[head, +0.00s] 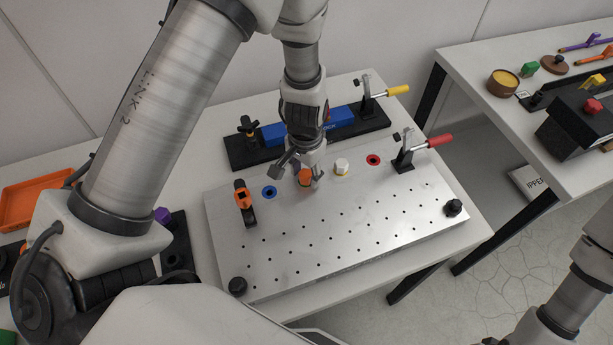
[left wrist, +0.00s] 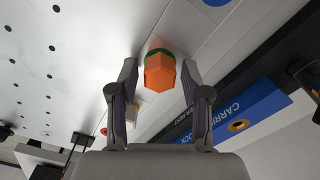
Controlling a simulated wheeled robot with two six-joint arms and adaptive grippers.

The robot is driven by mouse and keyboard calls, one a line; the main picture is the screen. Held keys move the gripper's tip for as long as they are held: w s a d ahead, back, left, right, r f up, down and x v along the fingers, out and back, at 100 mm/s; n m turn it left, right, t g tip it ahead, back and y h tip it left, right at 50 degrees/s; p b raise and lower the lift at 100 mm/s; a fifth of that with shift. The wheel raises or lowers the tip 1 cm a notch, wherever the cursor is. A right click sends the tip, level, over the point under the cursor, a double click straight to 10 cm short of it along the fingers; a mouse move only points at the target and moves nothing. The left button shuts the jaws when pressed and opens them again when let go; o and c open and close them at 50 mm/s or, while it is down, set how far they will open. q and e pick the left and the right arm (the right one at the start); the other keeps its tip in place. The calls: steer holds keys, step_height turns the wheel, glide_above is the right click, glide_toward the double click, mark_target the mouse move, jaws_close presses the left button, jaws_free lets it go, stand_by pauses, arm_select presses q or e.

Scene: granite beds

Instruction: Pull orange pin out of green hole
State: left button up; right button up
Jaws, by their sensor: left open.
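The orange pin (head: 305,177) stands at the back of the metal plate (head: 340,215), under my left gripper (head: 303,180). In the left wrist view the pin's orange faceted head (left wrist: 160,72) lies between the two spread fingers of my left gripper (left wrist: 159,66). The fingers are open, with a visible gap on each side of the head. A green ring (left wrist: 153,51) shows around the pin's far side in that view; the green hole itself is mostly hidden. My right gripper is out of view.
A blue-ringed hole (head: 269,192) is left of the pin. A white-topped peg (head: 341,167) and a red-ringed hole (head: 373,160) are to the right. An orange clamp (head: 243,196) and a red-handled clamp (head: 433,142) flank them. A blue block (head: 341,116) sits behind. The front plate is clear.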

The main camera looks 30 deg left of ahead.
mark_target(306, 173)
arm_select(q)
jaws_close()
steer(key=shift+r, duration=0.15)
steer(key=shift+r+p, duration=2.45)
steer(key=shift+r, duration=0.4)
